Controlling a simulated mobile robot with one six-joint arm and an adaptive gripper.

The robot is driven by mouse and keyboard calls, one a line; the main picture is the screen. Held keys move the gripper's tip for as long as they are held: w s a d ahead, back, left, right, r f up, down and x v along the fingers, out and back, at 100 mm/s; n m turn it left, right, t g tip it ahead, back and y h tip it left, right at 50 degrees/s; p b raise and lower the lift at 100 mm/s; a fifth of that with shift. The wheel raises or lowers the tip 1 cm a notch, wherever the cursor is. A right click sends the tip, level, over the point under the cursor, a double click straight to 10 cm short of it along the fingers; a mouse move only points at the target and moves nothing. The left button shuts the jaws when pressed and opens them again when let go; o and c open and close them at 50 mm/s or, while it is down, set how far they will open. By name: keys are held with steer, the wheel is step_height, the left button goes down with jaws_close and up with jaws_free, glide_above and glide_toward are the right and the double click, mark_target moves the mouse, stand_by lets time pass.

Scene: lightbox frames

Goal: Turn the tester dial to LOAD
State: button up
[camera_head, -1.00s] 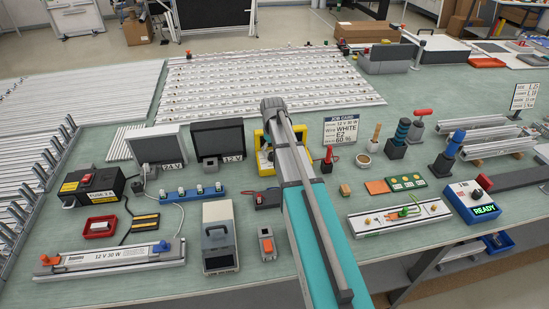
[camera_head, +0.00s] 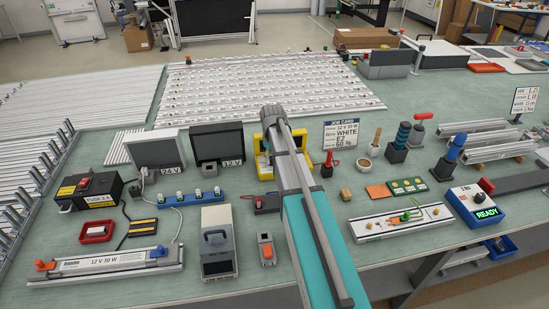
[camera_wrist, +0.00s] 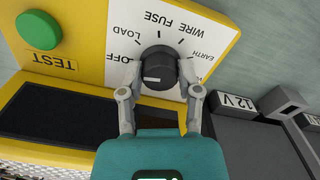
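The yellow tester (camera_wrist: 232,30) fills the upper part of the wrist view; its white panel appears upside down, with OFF, LOAD, WIRE, FUSE and EARTH around a black dial (camera_wrist: 158,66). The dial's white mark lies on its left side, toward OFF rather than LOAD. My gripper (camera_wrist: 159,70) has one finger on each side of the dial, and both tips look closed against its sides. In the head view the tester (camera_head: 266,172) is partly hidden behind my arm, and the dial and fingertips cannot be seen.
A green TEST button (camera_wrist: 39,30) is beside the panel. A 12 V monitor (camera_head: 217,141) stands left of the tester, and a job card (camera_head: 341,133) stands to its right. A small black box with a red lever (camera_head: 328,164) is close on the right.

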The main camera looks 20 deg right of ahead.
jaws_close()
steer(key=shift+d, duration=0.25)
steer(key=shift+a, duration=0.1)
steer(key=shift+a, duration=0.1)
steer(key=shift+m, duration=0.9)
steer(key=m, duration=0.6)
